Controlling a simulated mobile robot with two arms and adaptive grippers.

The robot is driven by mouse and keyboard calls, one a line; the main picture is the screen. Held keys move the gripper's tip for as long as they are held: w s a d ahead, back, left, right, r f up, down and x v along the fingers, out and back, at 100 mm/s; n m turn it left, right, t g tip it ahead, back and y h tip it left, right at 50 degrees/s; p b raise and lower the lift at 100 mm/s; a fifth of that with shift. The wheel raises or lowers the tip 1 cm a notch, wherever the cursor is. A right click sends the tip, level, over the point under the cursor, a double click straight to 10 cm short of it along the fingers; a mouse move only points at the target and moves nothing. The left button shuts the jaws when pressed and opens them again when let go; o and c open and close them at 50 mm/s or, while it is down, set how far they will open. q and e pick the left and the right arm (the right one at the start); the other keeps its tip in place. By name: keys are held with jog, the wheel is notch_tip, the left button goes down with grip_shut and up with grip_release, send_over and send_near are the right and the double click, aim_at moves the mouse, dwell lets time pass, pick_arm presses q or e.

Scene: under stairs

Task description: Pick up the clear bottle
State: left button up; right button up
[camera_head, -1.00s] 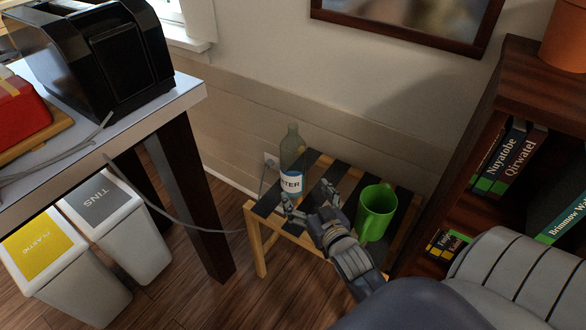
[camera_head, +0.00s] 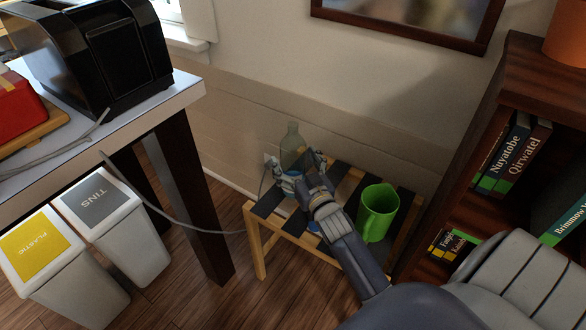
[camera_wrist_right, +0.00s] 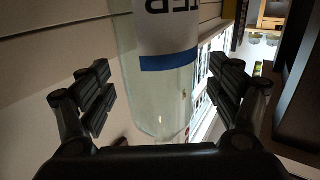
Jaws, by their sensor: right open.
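The clear bottle (camera_head: 292,140) stands upright on a small slatted table (camera_head: 262,218) by the wall. Its lower part and label are mostly hidden behind my right gripper (camera_head: 301,170) in the head view. In the right wrist view the bottle (camera_wrist_right: 152,95) lies between the two open fingers of the right gripper (camera_wrist_right: 164,92), with its white label and blue band showing. Gaps show between the bottle and both finger pads in that view. My left gripper is not in view.
A green mug (camera_head: 376,212) stands on the same table, close to the right of my arm. A dark bookshelf (camera_head: 490,110) is on the right. A desk (camera_head: 100,150) with a black toaster (camera_head: 110,50) is on the left, above two bins (camera_head: 110,225).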

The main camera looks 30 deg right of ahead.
jog(key=shift+w+d+f, duration=0.1)
jog(key=shift+w+d, duration=0.1)
jog(key=shift+w, duration=0.65)
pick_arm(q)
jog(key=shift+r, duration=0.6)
pick_arm(e)
jog(key=c, duration=1.4)
jog(key=shift+r, duration=0.25)
